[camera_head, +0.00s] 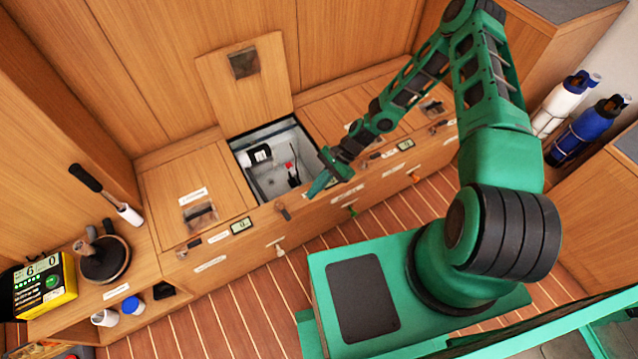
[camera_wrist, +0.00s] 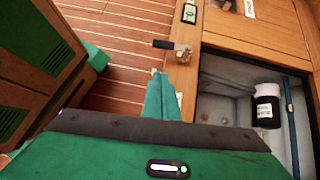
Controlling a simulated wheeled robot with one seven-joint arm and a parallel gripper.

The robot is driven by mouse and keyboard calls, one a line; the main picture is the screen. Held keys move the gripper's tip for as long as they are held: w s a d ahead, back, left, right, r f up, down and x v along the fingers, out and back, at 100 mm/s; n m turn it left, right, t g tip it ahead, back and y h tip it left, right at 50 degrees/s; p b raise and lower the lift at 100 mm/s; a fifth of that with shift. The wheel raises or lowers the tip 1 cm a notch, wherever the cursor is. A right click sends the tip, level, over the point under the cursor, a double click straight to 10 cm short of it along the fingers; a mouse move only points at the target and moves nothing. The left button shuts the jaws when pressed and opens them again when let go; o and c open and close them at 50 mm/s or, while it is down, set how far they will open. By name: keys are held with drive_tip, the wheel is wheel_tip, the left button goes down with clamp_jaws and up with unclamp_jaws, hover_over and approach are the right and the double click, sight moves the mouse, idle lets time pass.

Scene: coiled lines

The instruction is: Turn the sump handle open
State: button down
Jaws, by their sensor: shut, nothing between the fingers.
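My gripper (camera_head: 314,189) is shut and empty, just in front of the wooden bench beside the open compartment (camera_head: 236,160). In the wrist view its closed green fingers (camera_wrist: 160,88) point toward the bench's front edge. A black lever (camera_head: 284,212) on a metal bracket sits at that edge, to the left of my gripper; it also shows in the wrist view (camera_wrist: 164,44), apart from the fingers. A white handle (camera_head: 280,251), a green handle (camera_head: 352,210) and an orange handle (camera_head: 414,178) are on the bench front. Labels are too small to tell which one is the sump handle.
The compartment's raised lid (camera_head: 243,85) leans on the back wall. Inside are a black canister with a white label (camera_wrist: 266,107) and a red-tipped part (camera_head: 290,167). A yellow meter (camera_head: 45,286) stands at the left. Blue and white bottles stand at the right. The striped floor is clear.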

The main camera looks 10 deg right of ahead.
sight(283, 210)
drive_tip(key=x, duration=0.5)
drive_tip(key=shift+s+a+r, duration=0.1)
drive_tip(key=shift+s+a, duration=0.25)
drive_tip(key=shift+a, duration=0.5)
drive_tip(key=shift+s+a+r, duration=0.1)
drive_tip(key=shift+s+a, duration=0.2)
drive_tip(key=shift+a, duration=0.55)
